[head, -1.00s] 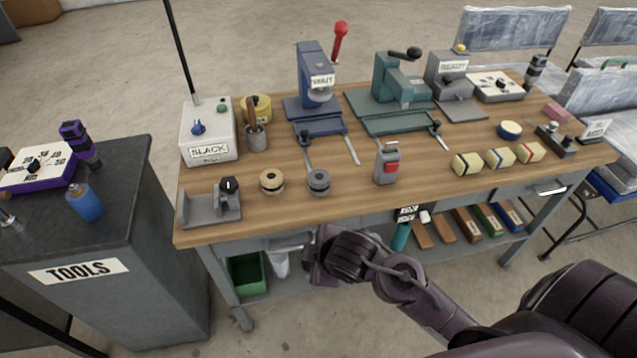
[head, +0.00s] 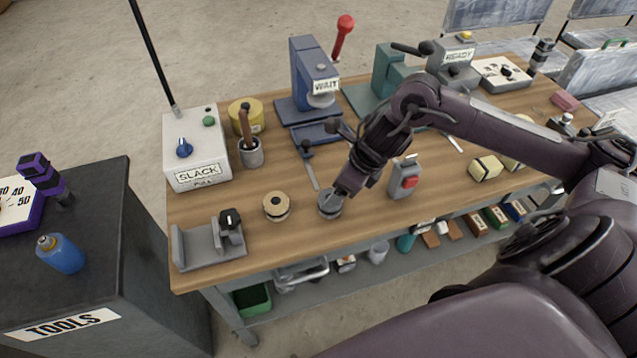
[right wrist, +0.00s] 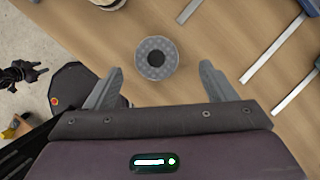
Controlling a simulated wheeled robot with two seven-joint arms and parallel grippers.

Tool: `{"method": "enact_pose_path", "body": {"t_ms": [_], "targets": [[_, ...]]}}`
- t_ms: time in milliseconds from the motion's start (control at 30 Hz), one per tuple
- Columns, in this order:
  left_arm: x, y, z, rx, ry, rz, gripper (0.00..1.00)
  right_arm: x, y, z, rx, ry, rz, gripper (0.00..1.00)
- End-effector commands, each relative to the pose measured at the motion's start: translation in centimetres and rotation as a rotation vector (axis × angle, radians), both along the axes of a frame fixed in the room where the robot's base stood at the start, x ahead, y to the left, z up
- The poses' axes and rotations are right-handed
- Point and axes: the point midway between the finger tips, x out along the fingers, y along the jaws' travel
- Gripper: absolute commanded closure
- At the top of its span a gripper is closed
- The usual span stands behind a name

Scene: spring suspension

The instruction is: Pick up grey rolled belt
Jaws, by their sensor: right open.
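The grey rolled belt (head: 329,206) is a small round roll standing on the wooden table near its front edge. In the head view my right gripper (head: 340,194) is just above it and partly covers it. In the right wrist view the grey rolled belt (right wrist: 156,58) shows its patterned top with a dark centre hole. There my right gripper (right wrist: 158,82) is open, with one finger to each side and the roll a little beyond the fingertips, between their lines. Nothing is held. My left gripper is not in view.
A tan roll (head: 276,206) stands left of the grey one. A grey holder with a black knob (head: 230,220) is farther left. A grey box with a red switch (head: 405,178) stands close on the right. A blue press (head: 312,75) and a slack box (head: 196,145) stand behind.

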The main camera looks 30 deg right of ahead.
Motion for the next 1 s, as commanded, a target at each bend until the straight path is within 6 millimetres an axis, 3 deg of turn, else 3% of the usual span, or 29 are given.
{"method": "enact_pose_path", "body": {"t_ms": [333,467,600,700,833,1000], "targets": [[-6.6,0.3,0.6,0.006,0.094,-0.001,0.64,1.3,1.0,-3.5,0.006,0.003,-0.001,0.23],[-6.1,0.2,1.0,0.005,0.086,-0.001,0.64,2.1,1.4,-5.5,0.007,0.003,-0.001,0.23],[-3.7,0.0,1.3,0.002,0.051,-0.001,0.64,2.5,1.6,-6.7,0.003,0.002,-0.001,0.23],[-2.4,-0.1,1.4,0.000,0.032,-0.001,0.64,2.5,1.6,-6.9,0.002,0.000,0.001,0.23],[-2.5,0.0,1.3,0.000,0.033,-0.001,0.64,2.5,1.6,-6.9,0.001,0.000,0.000,0.23],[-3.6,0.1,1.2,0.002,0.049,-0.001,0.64,2.5,1.6,-6.9,0.001,0.000,0.000,0.44]]}}
